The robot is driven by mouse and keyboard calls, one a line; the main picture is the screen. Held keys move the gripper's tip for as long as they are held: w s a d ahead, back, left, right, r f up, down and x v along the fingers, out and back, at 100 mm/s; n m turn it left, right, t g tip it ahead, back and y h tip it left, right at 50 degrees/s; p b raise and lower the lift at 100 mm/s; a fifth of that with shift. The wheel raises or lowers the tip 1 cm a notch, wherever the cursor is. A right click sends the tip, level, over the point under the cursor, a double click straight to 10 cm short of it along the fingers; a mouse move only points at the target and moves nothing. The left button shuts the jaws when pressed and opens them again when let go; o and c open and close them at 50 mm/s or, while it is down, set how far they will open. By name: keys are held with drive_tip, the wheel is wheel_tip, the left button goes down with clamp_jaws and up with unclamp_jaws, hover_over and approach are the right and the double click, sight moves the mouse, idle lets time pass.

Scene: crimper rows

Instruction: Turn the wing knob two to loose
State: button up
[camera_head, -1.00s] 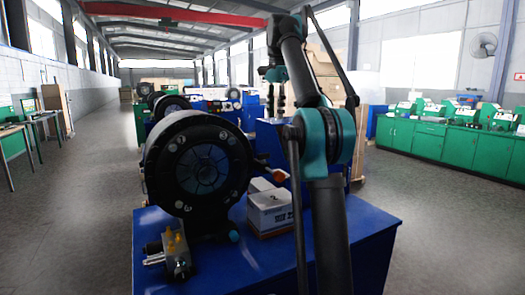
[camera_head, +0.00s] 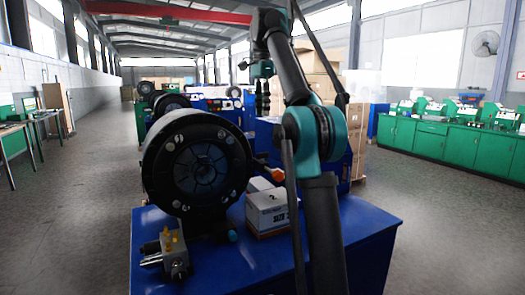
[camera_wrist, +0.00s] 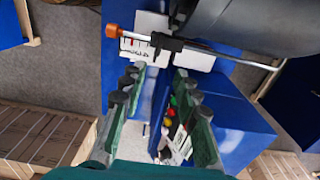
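The black round crimper head (camera_head: 197,125) stands on a blue base (camera_head: 262,262). In the wrist view a metal rod (camera_wrist: 215,53) with an orange end (camera_wrist: 113,31) runs beside a white marked scale (camera_wrist: 137,50). A small black winged piece (camera_wrist: 163,42) sits on the rod; it may be the wing knob, but I cannot read its number or tell its setting. The orange end also shows in the head view (camera_head: 277,174). My gripper (camera_head: 262,98) hangs fingers down above and behind the machine. In the wrist view (camera_wrist: 157,88) it is open and empty, apart from the rod.
White boxes (camera_head: 268,210), one marked 2, lie on the base right of the crimper head. A valve block (camera_head: 171,250) is at the front left. Red, green and yellow buttons (camera_wrist: 169,112) show between my fingers. More crimpers (camera_head: 165,102) stand in a row behind.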

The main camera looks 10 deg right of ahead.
sight(263, 157)
wheel_tip(263, 157, down, 15)
idle(0.7)
clamp_jaws()
